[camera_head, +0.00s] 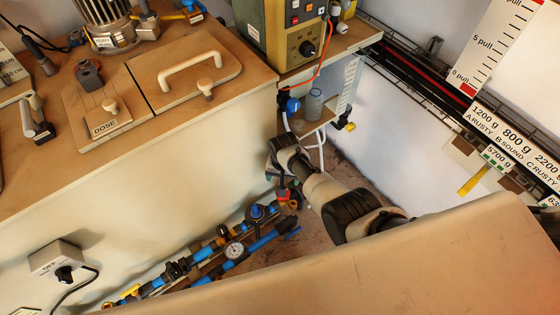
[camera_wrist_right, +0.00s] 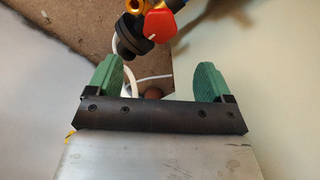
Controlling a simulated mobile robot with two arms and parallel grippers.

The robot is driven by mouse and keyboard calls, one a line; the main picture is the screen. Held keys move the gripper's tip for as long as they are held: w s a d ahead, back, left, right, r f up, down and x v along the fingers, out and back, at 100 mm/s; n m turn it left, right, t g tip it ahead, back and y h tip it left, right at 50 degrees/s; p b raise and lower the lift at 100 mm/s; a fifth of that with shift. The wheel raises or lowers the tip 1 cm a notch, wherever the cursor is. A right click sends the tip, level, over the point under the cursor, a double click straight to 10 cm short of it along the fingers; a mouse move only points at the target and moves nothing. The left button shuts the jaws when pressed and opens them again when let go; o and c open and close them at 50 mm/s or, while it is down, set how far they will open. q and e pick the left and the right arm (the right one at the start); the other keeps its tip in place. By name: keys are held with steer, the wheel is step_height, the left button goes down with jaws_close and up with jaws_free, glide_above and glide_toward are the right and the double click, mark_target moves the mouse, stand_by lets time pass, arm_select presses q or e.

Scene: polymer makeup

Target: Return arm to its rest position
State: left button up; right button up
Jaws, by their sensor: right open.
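My right arm (camera_head: 325,195) reaches over the tan panel into the gap between the bench and the white wall. Its gripper end is low in the gap, small and partly hidden by the arm in the head view. In the right wrist view my right gripper (camera_wrist_right: 155,82) is open, with its two green finger pads wide apart and nothing between them that it grips. A brass fitting with a red handle (camera_wrist_right: 160,24) and a black knob (camera_wrist_right: 130,38) lies just beyond the fingers. My left gripper is not in view.
Blue pipes with a gauge (camera_head: 234,249) run along the bench's lower side. A tan panel (camera_head: 420,265) fills the front right. A bench lid with a handle (camera_head: 190,72) is at left. A wire rail (camera_head: 425,85) with labels lines the right wall. A grey bottle (camera_head: 314,104) stands on a small shelf.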

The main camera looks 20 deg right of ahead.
steer(key=s+d+f+n, duration=0.2)
steer(key=s+f, duration=0.5)
steer(key=s, duration=0.2)
steer(key=s+d+f+n, duration=0.2)
steer(key=s+f, duration=0.4)
steer(key=s, duration=0.3)
steer(key=s+d+f+n+t, duration=0.1)
steer(key=s+d+f+n, duration=0.1)
steer(key=s, duration=0.7)
steer(key=s+d+f+n, duration=0.1)
steer(key=s+d+f, duration=0.1)
steer(key=s, duration=0.8)
arm_select(q)
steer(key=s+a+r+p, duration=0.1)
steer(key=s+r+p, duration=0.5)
steer(key=p, duration=0.6)
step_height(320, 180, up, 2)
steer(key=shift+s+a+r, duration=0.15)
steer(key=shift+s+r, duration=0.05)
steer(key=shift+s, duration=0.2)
arm_select(e)
steer(key=s+r, duration=0.7)
steer(key=r, duration=0.1)
steer(key=shift+s+d+n, duration=0.15)
steer(key=shift+d+n, duration=0.15)
steer(key=shift+d, duration=0.15)
